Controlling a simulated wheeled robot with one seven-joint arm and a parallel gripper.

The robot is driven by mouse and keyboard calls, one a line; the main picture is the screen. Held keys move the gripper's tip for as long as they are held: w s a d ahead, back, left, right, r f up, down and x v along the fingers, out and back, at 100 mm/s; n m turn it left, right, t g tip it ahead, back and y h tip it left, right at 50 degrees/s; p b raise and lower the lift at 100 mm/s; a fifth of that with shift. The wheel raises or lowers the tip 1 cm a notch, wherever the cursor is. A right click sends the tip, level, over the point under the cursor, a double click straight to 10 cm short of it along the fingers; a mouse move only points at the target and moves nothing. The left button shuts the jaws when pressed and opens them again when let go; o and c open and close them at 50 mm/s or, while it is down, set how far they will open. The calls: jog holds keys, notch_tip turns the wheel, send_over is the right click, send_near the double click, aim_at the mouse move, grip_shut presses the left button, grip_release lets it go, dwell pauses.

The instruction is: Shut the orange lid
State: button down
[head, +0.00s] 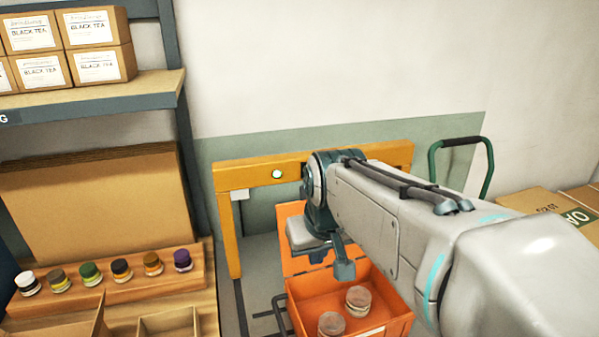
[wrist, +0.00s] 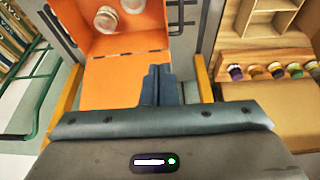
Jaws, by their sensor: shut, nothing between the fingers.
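The orange box (head: 390,329) stands open below my arm, with two round jars (head: 358,299) inside. Its orange lid (head: 293,265) is raised at the back side of the box, partly hidden behind my gripper. In the wrist view the lid (wrist: 108,85) lies below the box opening (wrist: 150,20) in the picture. My gripper (head: 344,270) is shut and empty, pointing down by the lid and the box's back edge. In the wrist view its closed fingers (wrist: 158,72) overlap the lid's right part. I cannot tell whether they touch it.
A yellow-orange frame (head: 228,235) stands behind the lid. A wooden rack with several small jars (head: 120,270) is at left, below a shelf of tea boxes (head: 98,65). A green handle (head: 490,165) and cardboard boxes (head: 550,205) are at right.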

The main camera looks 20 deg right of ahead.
jog(key=w+d+r, duration=0.2)
jog(key=w+d, duration=0.2)
jog(key=w, duration=0.4)
jog(key=w+d+r, duration=0.3)
jog(key=w, duration=0.6)
jog(key=w+d+r, duration=0.2)
jog(key=w+d, duration=0.2)
jog(key=w, duration=0.4)
jog(key=w+f+t+p, duration=0.1)
jog(key=w+f+p, duration=0.2)
jog(key=f, duration=0.6)
jog(key=shift+w, duration=0.65)
jog(key=shift+s+b, duration=0.15)
jog(key=shift+b, duration=0.15)
